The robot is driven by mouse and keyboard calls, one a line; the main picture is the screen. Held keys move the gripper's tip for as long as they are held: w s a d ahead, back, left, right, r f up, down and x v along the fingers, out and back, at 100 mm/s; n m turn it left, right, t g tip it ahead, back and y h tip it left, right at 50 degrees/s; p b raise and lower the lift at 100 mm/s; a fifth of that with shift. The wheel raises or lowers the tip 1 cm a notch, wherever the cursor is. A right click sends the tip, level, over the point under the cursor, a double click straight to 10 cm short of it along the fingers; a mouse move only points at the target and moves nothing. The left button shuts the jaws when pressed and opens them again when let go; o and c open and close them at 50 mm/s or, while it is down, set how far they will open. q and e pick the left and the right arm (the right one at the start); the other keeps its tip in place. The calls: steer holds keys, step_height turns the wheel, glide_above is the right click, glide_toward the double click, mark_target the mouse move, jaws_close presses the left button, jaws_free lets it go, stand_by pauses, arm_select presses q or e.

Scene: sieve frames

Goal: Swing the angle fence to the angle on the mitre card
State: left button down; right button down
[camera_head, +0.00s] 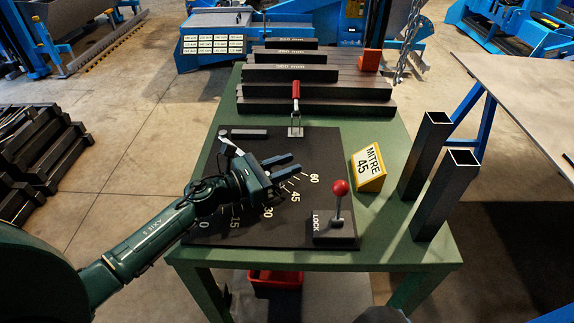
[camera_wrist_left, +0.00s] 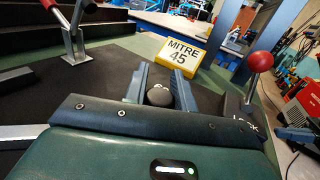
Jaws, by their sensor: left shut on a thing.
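The yellow mitre card (camera_head: 369,167) reads MITRE 45 and stands on the green table right of the dark angle board (camera_head: 325,150); it also shows in the wrist view (camera_wrist_left: 183,54). The board's white scale shows 0, 15, 30, 45 and 60. My left gripper (camera_head: 283,166) is over the scale, shut on a dark round knob (camera_wrist_left: 160,95) seen between its fingers. A pale bar, likely the angle fence (camera_wrist_left: 22,131), runs at the left of the wrist view. My gripper hides much of the fence, so its exact angle is unclear. My right gripper is not in view.
A red-ball LOCK lever (camera_head: 340,190) stands upright at the board's front right. A red-handled clamp (camera_head: 296,100) stands at the back. Two upright square tubes (camera_head: 428,155) rise at the right edge. Long dark bars (camera_head: 315,91) lie behind the board.

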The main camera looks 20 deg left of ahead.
arm_select(q)
steer(key=c, duration=1.1)
jaws_free()
steer(key=shift+c, duration=0.2)
steer(key=b+v, duration=0.2)
steer(key=v, duration=1)
steer(key=shift+s+a+b, duration=0.25)
steer(key=shift+s+b, duration=0.05)
steer(key=shift+s+a, duration=0.15)
